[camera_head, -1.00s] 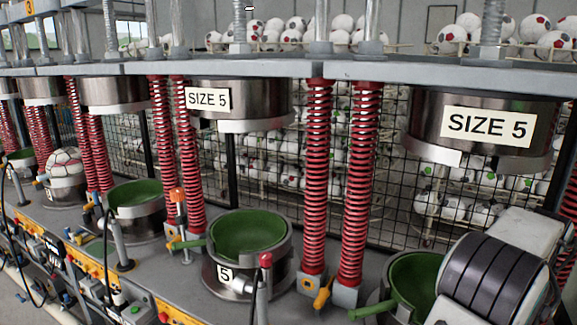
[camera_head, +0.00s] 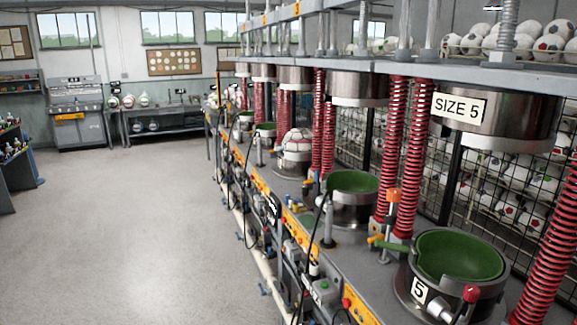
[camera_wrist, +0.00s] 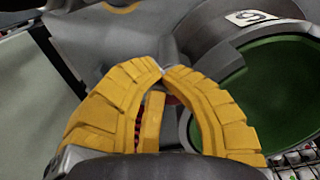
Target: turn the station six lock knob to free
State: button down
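The label in the wrist view (camera_wrist: 252,17) reads as a tilted 6 or 9, beside a green-lined mould cup (camera_wrist: 270,90). My gripper (camera_wrist: 162,71) has two ribbed yellow fingers arched together, with their tips meeting or nearly meeting over the grey metal beside the cup. A narrow yellow piece (camera_wrist: 151,120) shows in the gap between the fingers; I cannot tell whether it is a knob or part of the gripper. Another small yellow part (camera_wrist: 122,7) lies at the top edge. I cannot make out the station six lock knob or its setting. My gripper is outside the head view.
In the head view, the station five cup (camera_head: 460,254) stands at the lower right under a SIZE 5 press head (camera_head: 495,118). Red springs (camera_head: 400,160) and a red-tipped lever (camera_head: 460,303) stand near it. Open floor (camera_head: 110,220) fills the left.

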jog(key=shift+s+a+f, duration=0.2)
jog(key=shift+s+f, duration=0.05)
jog(key=shift+s, duration=0.05)
jog(key=shift+r, duration=0.1)
notch_tip(320, 180, up, 6)
jog(key=p, duration=0.6)
jog(key=c, duration=1.9)
grip_release()
jog(key=shift+r, duration=0.1)
grip_shut()
